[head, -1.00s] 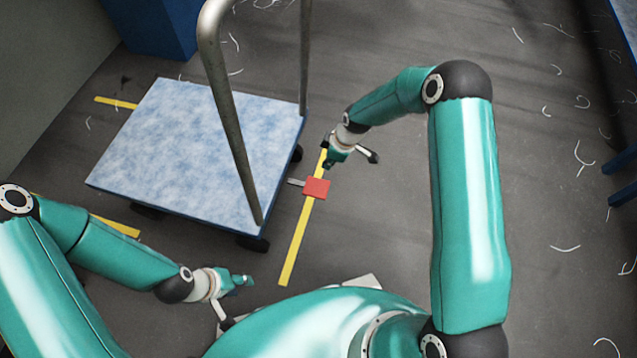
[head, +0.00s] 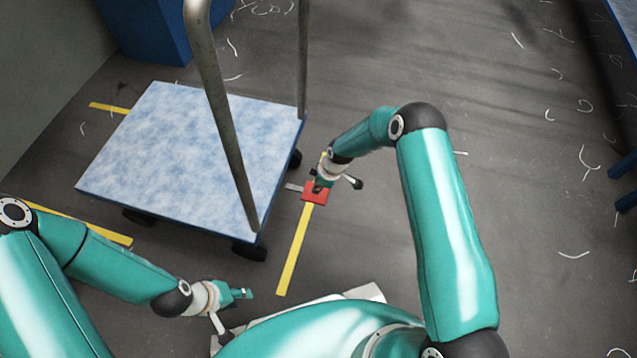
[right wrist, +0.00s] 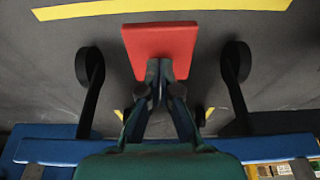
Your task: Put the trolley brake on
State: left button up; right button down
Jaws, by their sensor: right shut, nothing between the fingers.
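The trolley (head: 180,160) has a pale blue mottled deck, dark wheels and a grey tube handle (head: 222,120). A red brake pedal (head: 314,197) sticks out from its right side on a short grey lever (head: 293,187). My right gripper (head: 318,186) is shut and empty, with its fingertips over the far part of the pedal. In the right wrist view the shut fingertips (right wrist: 160,68) overlap the edge of the red pedal (right wrist: 160,45); I cannot tell whether they touch it. My left gripper (head: 245,293) is in front of the trolley, away from it; its fingers are too small to judge.
Yellow floor lines (head: 295,250) run beside and under the trolley. A blue cabinet (head: 150,30) stands at the back left. White thread scraps (head: 574,255) lie on the grey floor to the right, which is otherwise mostly clear.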

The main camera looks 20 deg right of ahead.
aim_at(321, 193)
jog(key=shift+f, duration=0.25)
jog(key=f+b, duration=0.1)
jog(key=b, duration=0.1)
jog(key=f+b, duration=0.1)
jog(key=f, duration=0.1)
jog(key=f+b, duration=0.1)
jog(key=b, duration=0.1)
jog(key=shift+s+d+f+b, duration=0.15)
jog(key=shift+d+f+b, duration=0.1)
jog(key=shift+d+b, duration=0.1)
jog(key=shift+r, duration=0.2)
